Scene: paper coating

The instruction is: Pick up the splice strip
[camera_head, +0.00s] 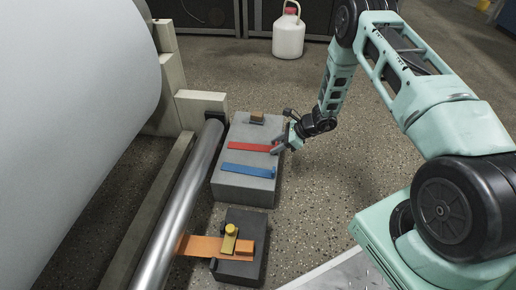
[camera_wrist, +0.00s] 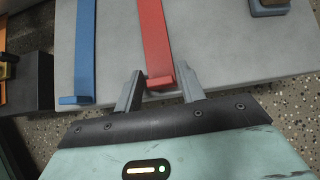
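A red strip (camera_head: 248,146) and a blue strip (camera_head: 245,171) lie side by side on a grey block (camera_head: 240,189), each with a raised tab at its right end. The wrist view shows the red strip (camera_wrist: 153,38) and the blue strip (camera_wrist: 85,45) too. My gripper (camera_head: 279,148) is at the tab end of the red strip. In the wrist view my gripper (camera_wrist: 159,88) is open, one finger on each side of the red tab, with gaps between. I cannot tell whether the fingers touch the block.
A small brown-topped piece (camera_head: 257,117) sits at the block's far end. A dark lower block (camera_head: 240,217) nearer me carries an orange strip (camera_head: 205,246) and a yellow-knobbed clamp (camera_head: 230,237). A metal roller (camera_head: 182,210) and large white roll (camera_head: 75,100) stand left. A white jug (camera_head: 288,37) is behind.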

